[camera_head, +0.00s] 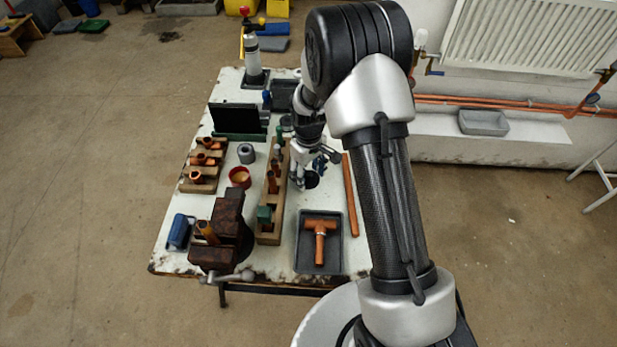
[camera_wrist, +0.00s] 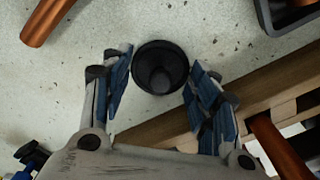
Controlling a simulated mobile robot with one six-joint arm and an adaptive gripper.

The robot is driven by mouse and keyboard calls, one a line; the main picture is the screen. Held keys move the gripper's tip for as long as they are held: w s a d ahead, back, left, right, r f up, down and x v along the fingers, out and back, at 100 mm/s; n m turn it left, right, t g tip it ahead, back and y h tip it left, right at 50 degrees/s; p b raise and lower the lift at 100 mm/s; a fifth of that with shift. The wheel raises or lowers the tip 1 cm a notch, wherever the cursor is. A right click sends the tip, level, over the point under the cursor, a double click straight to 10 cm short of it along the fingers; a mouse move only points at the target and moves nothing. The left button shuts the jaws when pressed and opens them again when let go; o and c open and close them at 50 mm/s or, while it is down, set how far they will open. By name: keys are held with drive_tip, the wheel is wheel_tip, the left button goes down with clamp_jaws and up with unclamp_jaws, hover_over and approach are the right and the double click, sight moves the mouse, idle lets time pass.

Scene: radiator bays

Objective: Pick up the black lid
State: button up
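The black lid (camera_wrist: 161,66) is a round dark disc with a raised knob-like centre, lying on the pale worktop in the wrist view. My gripper (camera_wrist: 159,62) is open, with one blue-padded finger on each side of the lid and narrow gaps to its rim. I cannot tell the exact height of the fingertips over the table. In the head view my gripper (camera_head: 308,172) is over the right-middle part of the workbench, and the lid (camera_head: 312,180) is a small dark shape partly hidden by it.
A wooden rack (camera_head: 270,220) holding tools stands just left of my gripper. A copper pipe (camera_head: 349,200) lies to its right. A grey tray (camera_head: 333,258) with a copper tee is in front. A vise (camera_head: 229,232) and a red cup (camera_head: 240,177) stand further left.

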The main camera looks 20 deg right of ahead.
drive_tip(key=shift+s, duration=0.15)
drive_tip(key=c, duration=0.3)
drive_tip(key=shift+c, duration=0.3)
drive_tip(key=shift+s+f, duration=0.1)
drive_tip(key=shift+f, duration=0.05)
drive_tip(key=shift+c, duration=0.2)
